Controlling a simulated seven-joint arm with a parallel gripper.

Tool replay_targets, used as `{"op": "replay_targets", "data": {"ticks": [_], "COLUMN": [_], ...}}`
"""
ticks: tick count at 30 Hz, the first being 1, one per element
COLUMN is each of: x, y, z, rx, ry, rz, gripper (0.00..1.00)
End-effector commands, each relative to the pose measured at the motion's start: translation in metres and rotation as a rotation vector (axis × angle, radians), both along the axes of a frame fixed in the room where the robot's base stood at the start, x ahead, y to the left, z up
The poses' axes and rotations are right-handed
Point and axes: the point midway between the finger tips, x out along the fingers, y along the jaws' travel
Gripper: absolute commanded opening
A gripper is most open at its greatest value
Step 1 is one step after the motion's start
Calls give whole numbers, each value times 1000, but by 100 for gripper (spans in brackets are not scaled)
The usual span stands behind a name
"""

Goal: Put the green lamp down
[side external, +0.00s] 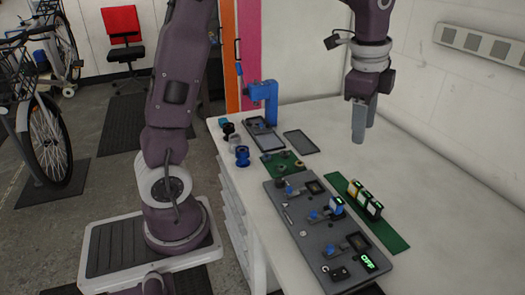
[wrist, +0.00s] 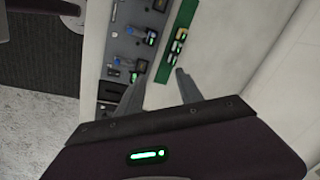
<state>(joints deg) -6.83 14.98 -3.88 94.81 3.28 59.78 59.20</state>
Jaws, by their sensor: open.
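Several small dark blocks with lit green and pale faces (side external: 367,204) stand in a row on a green mat (side external: 393,241); in the wrist view the row (wrist: 178,47) lies beyond the fingers. I cannot tell which one is the green lamp. A similar block with a green-lit top (side external: 337,204) sits at a blue clamp on the grey board (side external: 297,222), and a green-lit display (side external: 367,262) is at the board's near end. My gripper (side external: 363,122) hangs above the white bench, behind the mat. Its fingers (wrist: 158,92) are apart with nothing between them.
A blue press-like stand (side external: 265,100), a dark tray (side external: 301,143), a green square plate with small parts (side external: 283,163) and a blue spool (side external: 242,157) stand at the bench's far left. The bench right of the mat is clear. A white wall (side external: 470,95) bounds it.

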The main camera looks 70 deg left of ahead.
Motion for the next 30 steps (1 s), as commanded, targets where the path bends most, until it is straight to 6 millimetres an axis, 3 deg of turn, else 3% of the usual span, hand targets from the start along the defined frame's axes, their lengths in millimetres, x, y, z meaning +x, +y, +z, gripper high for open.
{"op": "replay_targets", "data": {"ticks": [1,3,6,9,12,16,30], "x": [-35,-89,-160,-211,-238,-249,-248], "y": [-7,-16,-25,-30,-33,-34,-33], "z": [22,41,45,32,19,12,12], "rx": [-18,-70,-172,-272,-342,-373,-370], "ry": [-53,-126,-215,-272,-298,-305,-305], "rz": [111,307,569,768,888,942,942], "gripper": [43,43,43,43,43,43,43]}}
